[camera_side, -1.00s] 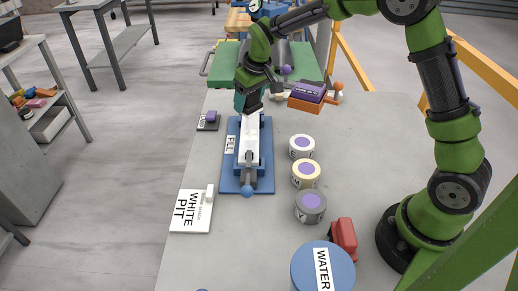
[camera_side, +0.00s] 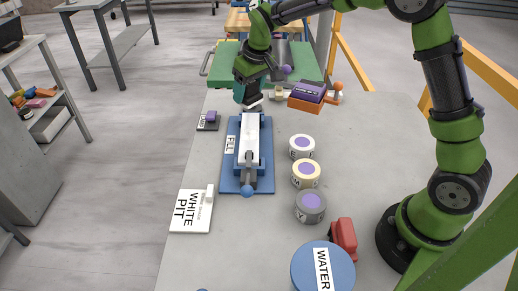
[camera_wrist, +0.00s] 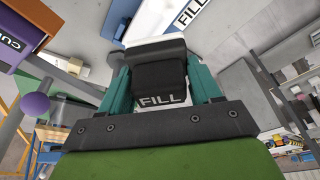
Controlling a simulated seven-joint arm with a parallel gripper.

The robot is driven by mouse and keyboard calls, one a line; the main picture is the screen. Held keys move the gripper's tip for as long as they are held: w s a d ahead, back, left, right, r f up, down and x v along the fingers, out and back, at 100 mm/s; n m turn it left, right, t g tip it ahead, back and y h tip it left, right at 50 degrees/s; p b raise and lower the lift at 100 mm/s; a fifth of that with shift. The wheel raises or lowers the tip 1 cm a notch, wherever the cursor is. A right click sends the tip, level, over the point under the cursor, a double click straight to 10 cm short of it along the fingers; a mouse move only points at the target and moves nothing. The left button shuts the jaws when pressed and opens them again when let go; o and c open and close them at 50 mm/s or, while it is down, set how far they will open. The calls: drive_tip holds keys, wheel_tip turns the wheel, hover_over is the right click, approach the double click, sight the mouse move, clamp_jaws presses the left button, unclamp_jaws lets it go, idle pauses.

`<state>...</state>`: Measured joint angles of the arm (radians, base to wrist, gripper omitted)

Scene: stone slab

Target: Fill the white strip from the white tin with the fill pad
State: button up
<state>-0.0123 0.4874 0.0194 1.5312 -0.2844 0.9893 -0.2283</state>
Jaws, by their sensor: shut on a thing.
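My gripper (camera_side: 250,102) is at the far end of the blue FILL board (camera_side: 229,178). In the wrist view its teal fingers are shut on the fill pad (camera_wrist: 160,80), a dark block marked FILL with a pale layer at its far edge. In the side view the pad is hard to make out. The white strip (camera_side: 249,142) lies along the board, with a grey clamp over its near end. Whether the pad touches the strip is unclear. The white tin (camera_side: 301,147), with a purple top, stands to the right of the board.
A cream tin (camera_side: 305,174) and a grey tin (camera_side: 310,206) stand nearer. A blue WATER tub (camera_side: 323,268) and a red block (camera_side: 343,239) are at the front. A WHITE PIT card (camera_side: 190,218) lies left. An orange holder (camera_side: 307,104) with a purple block stands back right.

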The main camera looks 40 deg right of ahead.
sight(242, 129)
drive_tip(key=shift+w+a+f, duration=0.4)
drive_tip(key=shift+w+f, duration=0.2)
drive_tip(key=shift+f, duration=3.8)
drive_tip(key=shift+s+a, duration=0.2)
drive_tip(key=shift+c, duration=0.4)
drive_tip(key=shift+s+a+f, duration=0.3)
drive_tip(key=shift+s+a, duration=0.85)
drive_tip(key=shift+s, duration=0.1)
drive_tip(key=shift+w+d, duration=1.15)
drive_tip(key=r, duration=0.2)
drive_tip(key=shift+w+d+r, duration=0.25)
drive_tip(key=shift+w+r, duration=0.05)
drive_tip(key=shift+r, duration=2.9)
